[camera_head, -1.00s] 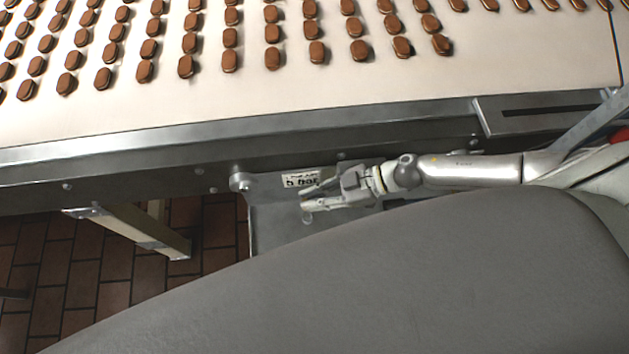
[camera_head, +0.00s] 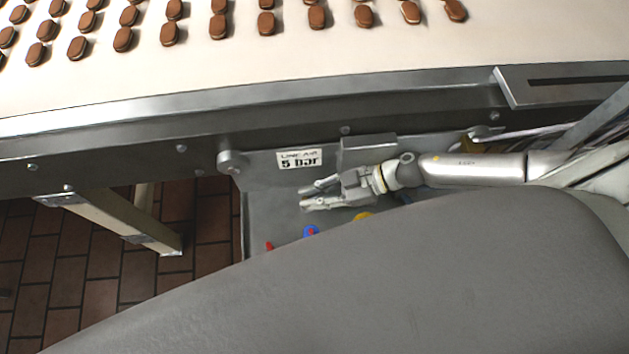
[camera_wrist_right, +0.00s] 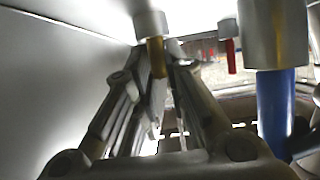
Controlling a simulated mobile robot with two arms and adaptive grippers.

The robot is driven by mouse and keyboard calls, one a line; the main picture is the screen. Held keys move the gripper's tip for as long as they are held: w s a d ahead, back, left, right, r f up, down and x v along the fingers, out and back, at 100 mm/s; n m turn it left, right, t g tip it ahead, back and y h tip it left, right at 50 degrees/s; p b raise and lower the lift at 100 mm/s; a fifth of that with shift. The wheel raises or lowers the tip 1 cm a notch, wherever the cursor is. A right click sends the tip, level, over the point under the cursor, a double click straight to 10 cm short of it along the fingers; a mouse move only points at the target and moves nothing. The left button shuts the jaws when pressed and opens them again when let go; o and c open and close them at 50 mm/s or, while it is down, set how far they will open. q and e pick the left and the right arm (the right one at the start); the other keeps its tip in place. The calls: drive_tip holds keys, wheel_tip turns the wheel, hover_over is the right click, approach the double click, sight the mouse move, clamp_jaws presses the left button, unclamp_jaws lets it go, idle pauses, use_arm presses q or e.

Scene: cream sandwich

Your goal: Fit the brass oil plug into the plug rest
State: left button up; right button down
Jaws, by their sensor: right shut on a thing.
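My right gripper (camera_head: 309,196) is over the grey panel below the conveyor edge, its fingers pointing left. In the right wrist view, its fingers (camera_wrist_right: 158,85) come close together around a small brass-coloured cylinder, which I take for the brass oil plug (camera_wrist_right: 157,58). A pale grey cylindrical part (camera_wrist_right: 150,24) shows directly above it; whether the two are joined I cannot tell. In the head view the plug is too small to make out. I cannot pick out the plug rest. My left gripper is not in view.
The blue part (camera_wrist_right: 273,105) stands close right of the fingers. The conveyor (camera_head: 240,75) carries brown pieces. My grey body covers the foreground.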

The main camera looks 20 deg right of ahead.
drive_tip(key=c, duration=1.5)
unclamp_jaws()
drive_tip(key=shift+r, duration=0.1)
drive_tip(key=shift+o, duration=0.2)
drive_tip(key=v, duration=0.6)
drive_tip(key=shift+d, duration=0.15)
drive_tip(key=shift+s+d+r+b, duration=0.15)
drive_tip(key=shift+d+r+b, duration=0.2)
drive_tip(key=shift+d, duration=0.1)
